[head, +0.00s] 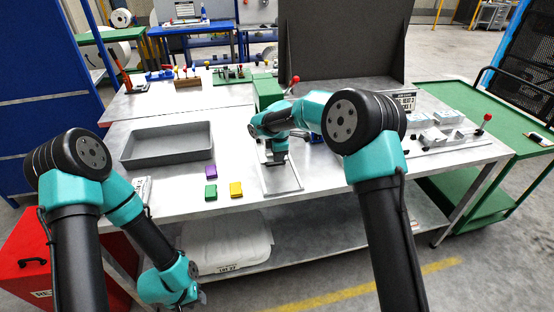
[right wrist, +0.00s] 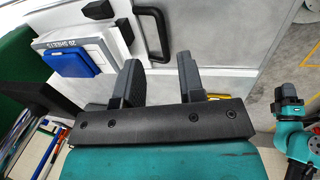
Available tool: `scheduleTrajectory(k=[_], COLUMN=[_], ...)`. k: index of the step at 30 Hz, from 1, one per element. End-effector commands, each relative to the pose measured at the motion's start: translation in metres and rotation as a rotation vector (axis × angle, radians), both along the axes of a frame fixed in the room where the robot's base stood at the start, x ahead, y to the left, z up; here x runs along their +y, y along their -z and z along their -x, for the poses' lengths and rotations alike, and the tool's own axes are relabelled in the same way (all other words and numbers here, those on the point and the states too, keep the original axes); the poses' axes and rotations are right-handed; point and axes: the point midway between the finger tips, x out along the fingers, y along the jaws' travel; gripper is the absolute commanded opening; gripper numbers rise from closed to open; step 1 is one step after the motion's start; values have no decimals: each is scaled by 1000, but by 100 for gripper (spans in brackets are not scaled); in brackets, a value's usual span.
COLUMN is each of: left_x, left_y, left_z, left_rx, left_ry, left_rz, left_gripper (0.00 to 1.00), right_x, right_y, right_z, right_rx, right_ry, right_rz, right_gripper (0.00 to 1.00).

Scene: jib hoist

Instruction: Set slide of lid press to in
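A flat pale metal plate (head: 284,184) lies on the workbench; I take it to be part of the lid press, but cannot tell its slide position. My right gripper (head: 277,157) is over the plate's far part and hides some of it. In the right wrist view my right gripper (right wrist: 160,85) has its two dark fingers apart with nothing between them. A black U-shaped handle (right wrist: 163,34) on a grey surface is just beyond the fingertips. My left gripper (head: 201,297) hangs low in front of the bench; its fingers are too small to read.
A grey tray (head: 166,157) is at the bench's left. Purple (head: 211,172), green (head: 210,192) and yellow (head: 236,189) blocks lie left of the plate. A blue block (right wrist: 72,63) is by the handle.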

Motion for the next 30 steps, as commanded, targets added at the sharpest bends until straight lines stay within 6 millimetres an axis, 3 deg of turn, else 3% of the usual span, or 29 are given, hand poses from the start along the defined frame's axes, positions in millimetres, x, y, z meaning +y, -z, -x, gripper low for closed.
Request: scheduleTrajectory(k=[12,18,24,30], left_x=[0,0,0,0], left_y=[0,0,0,0], left_z=[0,0,0,0], left_rx=[0,0,0,0], left_ry=[0,0,0,0], left_rz=[0,0,0,0], left_gripper=[36,36,36,36], right_x=[-2,-3,-3,-3], right_y=[-82,-113,-126,-127], right_z=[16,22,25,25], right_rx=[-5,-5,-2,-2], right_ry=[-1,-1,-2,-2], right_rz=[-1,-2,-1,-1], right_gripper=[36,36,36,36])
